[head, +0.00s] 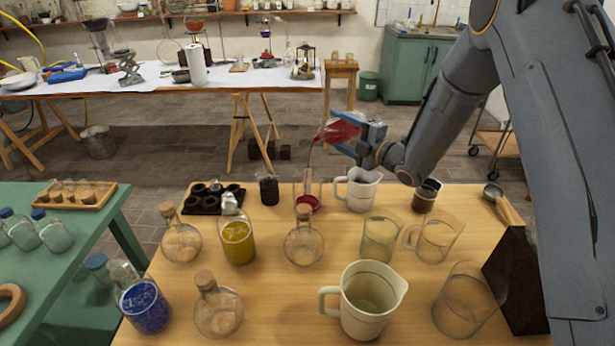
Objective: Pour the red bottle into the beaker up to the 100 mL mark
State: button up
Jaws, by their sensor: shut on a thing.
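My gripper (358,137) is shut on the red bottle (338,131) above the far side of the wooden table. The bottle is tipped over, with its mouth toward the left and downward. A thin dark red stream runs from its mouth down to a small clear glass vessel (308,188), which appears to be the beaker. Red liquid (308,203) shows in the bottom of this vessel. Its marks are too small to read, so I cannot tell the level against 100 mL. The gripper is above and to the right of the vessel.
A white jug (360,189) stands just right of the vessel, below my gripper. Corked flasks (303,243), a yellow-filled bottle (238,238) and clear glass jugs (436,240) stand nearer. A dark cup (269,189) is to the left. A larger white jug (368,300) stands in front.

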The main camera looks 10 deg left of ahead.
aim_at(335, 143)
jog(key=shift+f+m+b, duration=0.7)
jog(key=shift+f+m, duration=0.3)
jog(key=shift+m, duration=0.2)
jog(key=m, duration=0.1)
jog(key=f+m, duration=0.1)
jog(key=m, duration=0.2)
jog(key=shift+f+b, duration=0.3)
jog(key=shift+b, duration=0.05)
jog(key=m, duration=0.2)
jog(key=shift+s+a+f+m, duration=0.2)
jog(key=shift+s+f+m, duration=0.1)
jog(key=shift+m, duration=0.1)
jog(key=shift+s+a+f+m+p, duration=0.1)
jog(key=shift+s+m+p, duration=0.1)
jog(key=shift+m, duration=1.1)
jog(key=shift+s+a+m+p, duration=0.15)
jog(key=shift+m, duration=1.15)
jog(key=shift+s+a+f+m+p, duration=0.1)
jog(key=shift+s+m+p, duration=0.1)
jog(key=shift+m, duration=1.1)
